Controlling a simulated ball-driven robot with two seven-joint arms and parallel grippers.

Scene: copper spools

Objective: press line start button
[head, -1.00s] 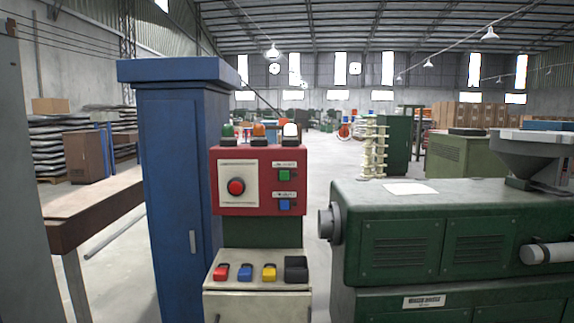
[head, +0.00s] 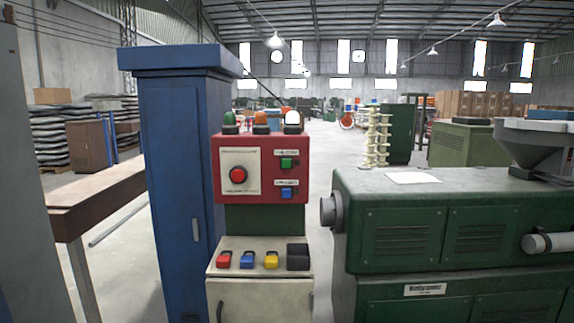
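A red control box (head: 263,196) stands straight ahead on a dark green post above a cream cabinet (head: 262,292). On its face are a large round red button (head: 238,175) on a pale plate, a green button (head: 287,163) at upper right and a blue button (head: 286,193) below it. Small labels sit above the green and blue buttons; their text is too small to read. Green, orange and white lamps (head: 292,120) stand on top. A sloped shelf carries red, blue, yellow and black items (head: 298,255). Neither of my grippers shows in the head view.
A tall blue cabinet (head: 170,130) stands close at the left of the control box. A green machine (head: 400,235) with a grey hopper fills the right. A brown-topped table (head: 95,198) is at the left. Open floor shows behind, between box and machine.

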